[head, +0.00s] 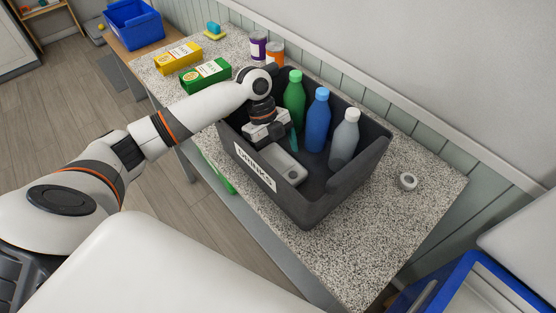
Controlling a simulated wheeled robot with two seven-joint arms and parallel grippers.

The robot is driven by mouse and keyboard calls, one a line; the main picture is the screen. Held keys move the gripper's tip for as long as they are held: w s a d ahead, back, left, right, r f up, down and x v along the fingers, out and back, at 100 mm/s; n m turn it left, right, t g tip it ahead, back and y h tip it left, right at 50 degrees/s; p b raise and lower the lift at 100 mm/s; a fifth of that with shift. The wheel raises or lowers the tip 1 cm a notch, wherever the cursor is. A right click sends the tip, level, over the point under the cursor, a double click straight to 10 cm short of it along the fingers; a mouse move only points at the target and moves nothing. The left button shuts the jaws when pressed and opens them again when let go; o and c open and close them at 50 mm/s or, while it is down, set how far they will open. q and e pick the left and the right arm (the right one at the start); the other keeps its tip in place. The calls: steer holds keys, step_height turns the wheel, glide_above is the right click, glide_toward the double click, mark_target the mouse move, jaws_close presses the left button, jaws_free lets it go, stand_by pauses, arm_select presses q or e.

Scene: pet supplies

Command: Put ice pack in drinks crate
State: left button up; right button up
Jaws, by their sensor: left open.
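The drinks crate (345,187) is a dark grey open box with a white DRINKS label, standing on the speckled counter. My left gripper (283,143) reaches down into its left part and is open; its fingertips are hard to make out. My right gripper is not in view.
Green (294,97), blue (317,122) and grey (345,133) bottles stand along the crate's back. Yellow (179,57) and green (206,75) boxes and two cans stand left on the counter (430,205). A grey tape roll (408,181) lies right. A blue crate (440,285) is at lower right.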

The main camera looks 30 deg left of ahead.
arm_select(q)
steer(key=b+v, duration=0.2)
steer(key=v, duration=0.7)
steer(key=shift+r, duration=0.35)
steer(key=shift+a, duration=0.1)
